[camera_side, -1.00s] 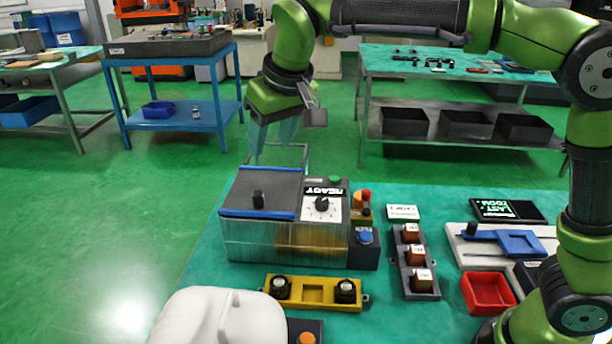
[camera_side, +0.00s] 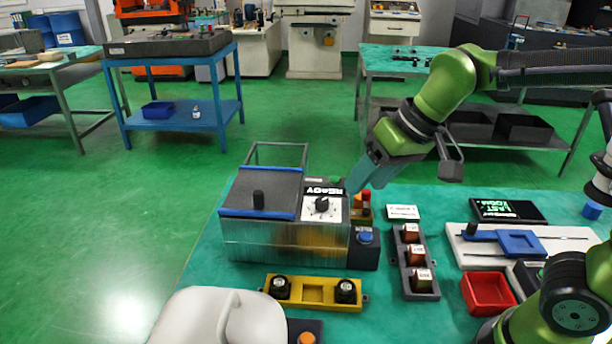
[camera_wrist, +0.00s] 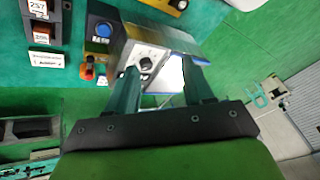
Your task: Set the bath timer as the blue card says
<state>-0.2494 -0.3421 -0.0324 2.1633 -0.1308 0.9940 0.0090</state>
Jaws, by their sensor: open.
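The bath timer's dial, a black knob (camera_side: 321,204) on a white plate, sits on the grey bath unit (camera_side: 270,238) below a black display reading READY (camera_side: 324,190). In the wrist view the knob (camera_wrist: 146,64) shows close to one fingertip. My gripper (camera_side: 354,188) is open and empty, tilted, just right of the dial; I see no clear contact. In the wrist view its fingers (camera_wrist: 158,75) stand apart. A small white card (camera_side: 403,212) with dark print, too small to read, stands right of the unit. I cannot make out a blue card.
A blue button (camera_side: 365,237) and a red-orange switch (camera_side: 364,198) sit beside the dial. A wire frame (camera_side: 278,145) stands at the unit's back. A block rack (camera_side: 415,262), red tray (camera_side: 487,292) and yellow holder (camera_side: 313,291) lie nearby. A black screen (camera_side: 508,210) stands right.

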